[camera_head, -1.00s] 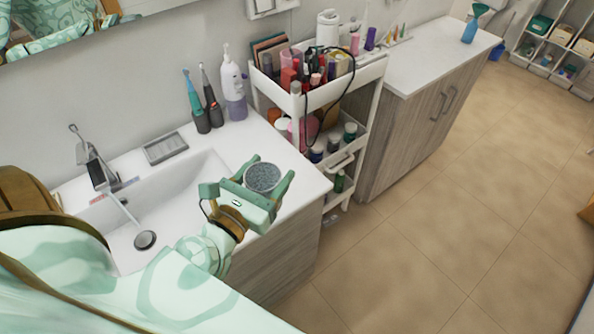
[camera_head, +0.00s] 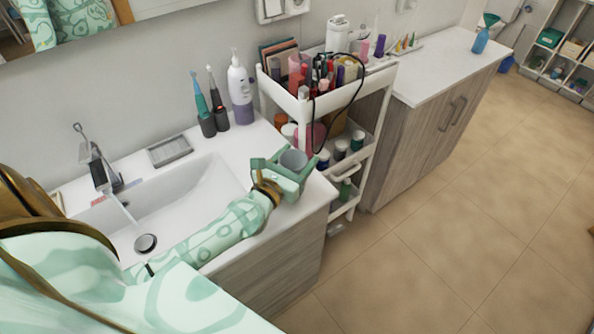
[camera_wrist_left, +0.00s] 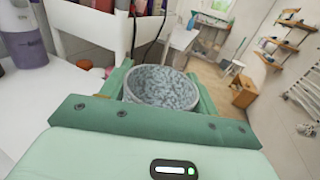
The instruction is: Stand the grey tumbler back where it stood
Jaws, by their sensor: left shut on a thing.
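The grey tumbler (camera_head: 293,160) is between the fingers of my left gripper (camera_head: 294,162), over the right end of the white sink counter, close to the cart. In the left wrist view the tumbler (camera_wrist_left: 161,88) shows its round rim and speckled grey inside, with a green finger on each side. It looks upright. My left gripper is shut on it. The tumbler's base is hidden, so I cannot tell whether it touches the counter. My right gripper is not in view.
The white cart (camera_head: 330,98) with cosmetics stands just right of the counter. A white and purple pump bottle (camera_head: 240,90) and two electric toothbrushes (camera_head: 208,110) stand at the back. A soap dish (camera_head: 169,150) lies behind the sink basin (camera_head: 160,205).

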